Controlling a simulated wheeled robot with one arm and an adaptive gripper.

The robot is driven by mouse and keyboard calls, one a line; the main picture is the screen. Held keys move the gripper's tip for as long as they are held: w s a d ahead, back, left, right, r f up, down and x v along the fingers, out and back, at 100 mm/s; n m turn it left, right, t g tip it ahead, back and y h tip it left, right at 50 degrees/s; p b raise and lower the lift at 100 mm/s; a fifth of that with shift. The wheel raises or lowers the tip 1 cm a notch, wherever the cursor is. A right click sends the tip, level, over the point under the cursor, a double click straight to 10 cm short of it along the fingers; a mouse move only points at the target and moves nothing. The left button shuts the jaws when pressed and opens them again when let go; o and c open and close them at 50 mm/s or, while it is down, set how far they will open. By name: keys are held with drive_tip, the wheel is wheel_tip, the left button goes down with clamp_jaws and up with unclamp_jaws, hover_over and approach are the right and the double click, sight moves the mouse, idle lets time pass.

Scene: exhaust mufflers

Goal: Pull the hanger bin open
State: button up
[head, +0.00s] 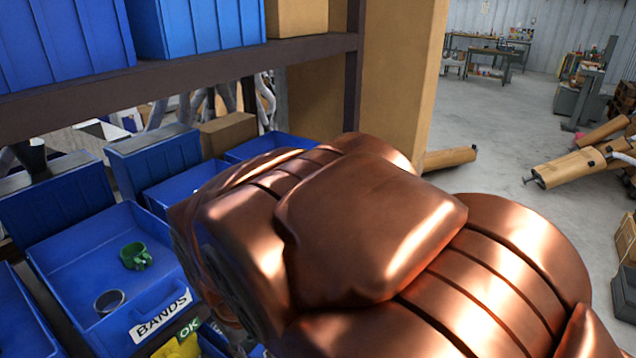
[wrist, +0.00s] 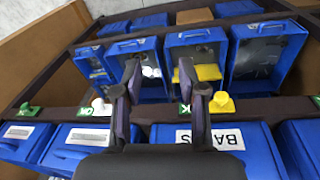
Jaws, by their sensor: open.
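No label reading "hanger" can be made out, so I cannot tell which bin is the hanger bin. In the wrist view, my gripper (wrist: 160,74) is open, its two fingers apart with nothing held between them. It reaches over a row of blue bins with white labels. The bin to the right of it has a label starting "BA" (wrist: 210,138); the label on the blue bin to the left (wrist: 88,137) is too small to read. In the head view, my copper-coloured arm hides the gripper and the bins beneath it.
A blue bin labelled BANDS (head: 160,315) holds a green clamp (head: 136,256) and a metal ring (head: 109,301). A dark shelf beam (head: 190,85) crosses above.

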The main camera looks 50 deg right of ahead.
drive_tip(key=w+d+f+m+t+h+b, duration=0.1)
drive_tip(key=w+d+t+h+b, duration=0.3)
drive_tip(key=d, duration=0.6)
drive_tip(key=w+d+f+h, duration=0.1)
drive_tip(key=w+d+h, duration=0.1)
drive_tip(key=w+d, duration=0.6)
drive_tip(key=d+r+n+t+h+b, duration=0.25)
drive_tip(key=d+n+t+b, duration=0.2)
drive_tip(key=d, duration=0.85)
drive_tip(key=d+r+n+t+h+b, duration=0.1)
drive_tip(key=d+n+t+h+b, duration=0.4)
drive_tip(key=d, duration=0.9)
drive_tip(key=w+d+r+y+p, duration=0.1)
drive_tip(key=w+d+p, duration=0.1)
drive_tip(key=w+d, duration=0.3)
drive_tip(key=shift+n+p, duration=0.35)
drive_tip(key=shift+p, duration=0.05)
drive_tip(key=shift+y, duration=0.25)
clamp_jaws()
